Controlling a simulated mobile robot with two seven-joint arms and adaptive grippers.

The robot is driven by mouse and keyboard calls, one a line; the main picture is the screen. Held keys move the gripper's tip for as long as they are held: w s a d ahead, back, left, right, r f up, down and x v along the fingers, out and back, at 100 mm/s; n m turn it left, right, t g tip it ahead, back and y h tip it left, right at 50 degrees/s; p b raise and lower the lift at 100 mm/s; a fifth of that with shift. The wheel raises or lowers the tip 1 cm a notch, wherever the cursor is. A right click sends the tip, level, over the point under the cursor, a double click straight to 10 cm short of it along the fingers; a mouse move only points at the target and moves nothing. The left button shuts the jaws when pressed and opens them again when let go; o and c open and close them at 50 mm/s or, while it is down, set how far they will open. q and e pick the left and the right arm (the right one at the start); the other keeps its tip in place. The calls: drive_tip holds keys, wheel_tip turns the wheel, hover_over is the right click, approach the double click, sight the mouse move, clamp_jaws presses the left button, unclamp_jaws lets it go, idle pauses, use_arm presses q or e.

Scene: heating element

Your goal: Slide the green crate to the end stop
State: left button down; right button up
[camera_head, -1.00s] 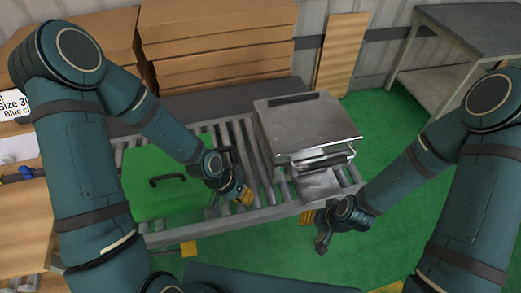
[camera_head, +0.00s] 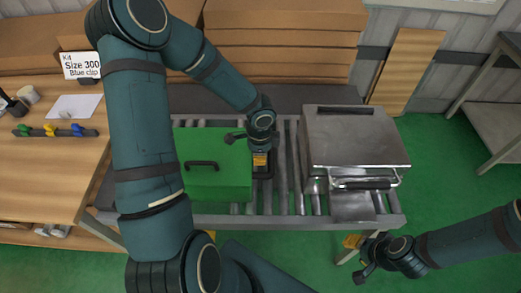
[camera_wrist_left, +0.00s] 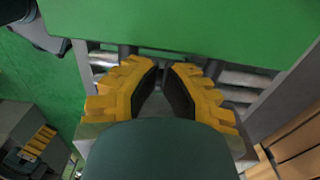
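The green crate (camera_head: 222,178), with a black handle on top, sits on the left part of the roller conveyor (camera_head: 291,185) in the head view. My left gripper (camera_head: 262,168) points down beside the crate's right side, close to it; contact cannot be told. In the left wrist view, its yellow fingers (camera_wrist_left: 162,72) are drawn together with almost no gap at the tips and nothing between them, next to the green crate wall (camera_wrist_left: 195,25). My right gripper (camera_head: 358,256) hangs off the conveyor's front right; its finger opening is unclear. I cannot make out the end stop.
A metal box-shaped machine (camera_head: 352,140) stands on the conveyor to the right, with bare rollers between it and the crate. A wooden workbench (camera_head: 50,175) with small parts is at the left. Stacked cartons (camera_head: 280,45) line the back.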

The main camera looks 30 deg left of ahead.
sight(209, 158)
use_arm(q)
drive_tip(key=shift+f+b, duration=0.3)
drive_tip(key=shift+f, duration=1.3)
use_arm(e)
drive_tip(key=shift+s+f, duration=0.2)
drive_tip(key=shift+f, duration=0.25)
use_arm(q)
drive_tip(key=s+a+p, duration=0.1)
drive_tip(key=s+a, duration=0.1)
drive_tip(key=a, duration=0.2)
drive_tip(key=s+a+p, duration=0.1)
drive_tip(key=s+a, duration=0.2)
drive_tip(key=a, duration=0.1)
drive_tip(key=s+a+p, duration=0.1)
drive_tip(key=s+a, duration=0.2)
drive_tip(key=a, duration=0.1)
drive_tip(key=shift+a+r, duration=0.1)
drive_tip(key=shift+a, duration=0.25)
drive_tip(key=shift+s+a, duration=0.2)
drive_tip(key=shift+a, duration=0.15)
use_arm(e)
drive_tip(key=r, duration=0.1)
drive_tip(key=w+r, duration=0.1)
drive_tip(key=r, duration=0.1)
drive_tip(key=shift+d+r, duration=0.1)
